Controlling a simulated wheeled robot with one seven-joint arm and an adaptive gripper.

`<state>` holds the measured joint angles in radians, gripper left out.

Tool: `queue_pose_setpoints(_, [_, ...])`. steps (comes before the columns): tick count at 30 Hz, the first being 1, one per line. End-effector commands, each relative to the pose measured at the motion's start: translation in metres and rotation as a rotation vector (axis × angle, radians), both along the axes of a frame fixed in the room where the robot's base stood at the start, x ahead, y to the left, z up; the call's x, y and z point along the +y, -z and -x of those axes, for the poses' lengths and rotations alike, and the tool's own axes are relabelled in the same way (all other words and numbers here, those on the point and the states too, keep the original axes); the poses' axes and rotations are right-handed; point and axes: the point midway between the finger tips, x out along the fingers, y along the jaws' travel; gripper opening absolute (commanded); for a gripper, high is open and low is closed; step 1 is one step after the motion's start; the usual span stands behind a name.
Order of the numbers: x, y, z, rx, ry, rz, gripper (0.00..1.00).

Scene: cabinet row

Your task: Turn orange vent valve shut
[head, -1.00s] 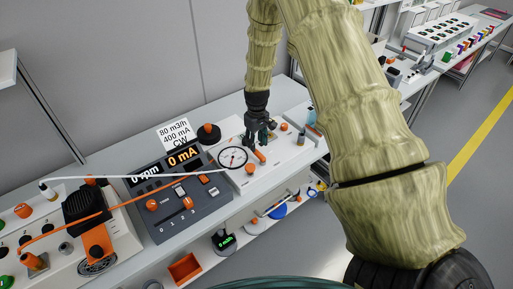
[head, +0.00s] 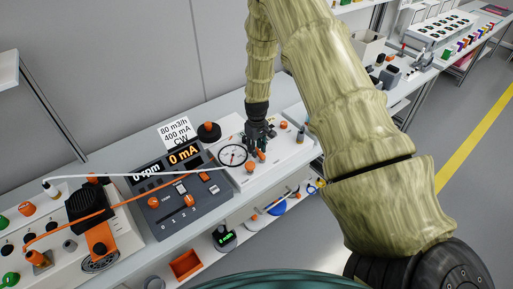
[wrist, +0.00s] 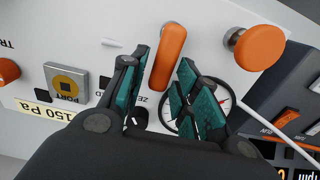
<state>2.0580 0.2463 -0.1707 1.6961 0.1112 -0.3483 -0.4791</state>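An orange lever handle (head: 261,155), which looks like the vent valve, stands on the white panel beside the round gauge (head: 233,155). In the wrist view the lever (wrist: 167,57) lies between the fingertips of my gripper (wrist: 164,62), its long side running nearly along the fingers. My gripper (head: 258,142) is open, with a finger on each side of the lever and a visible gap to each. Whether the fingertips reach down to the panel is hard to tell. The gauge (wrist: 222,98) is partly hidden behind the right finger.
A rounded orange knob (wrist: 258,47) sits close to the right of the lever in the wrist view. A square PORT fitting (wrist: 66,83) is at the left. The dark control box (head: 180,190) with orange knobs stands beside the panel, and a white cable crosses toward the gauge.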

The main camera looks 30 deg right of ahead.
Motion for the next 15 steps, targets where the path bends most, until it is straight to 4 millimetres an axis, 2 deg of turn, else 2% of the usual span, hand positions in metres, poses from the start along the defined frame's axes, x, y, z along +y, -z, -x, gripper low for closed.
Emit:
queue_pose_setpoints(1, [0.0,-0.0001,0.0,0.0,0.0,0.0,0.16])
queue_pose_setpoints(3, [0.0,-0.0001,0.0,0.0,0.0,0.0,0.03])
queue_pose_setpoints(4, [0.0,-0.0001,0.0,0.0,0.0,0.0,0.0])
queue_pose_setpoints(15, [-0.0023,0.0005,-0.0002,0.0,0.042,0.001,0.0])
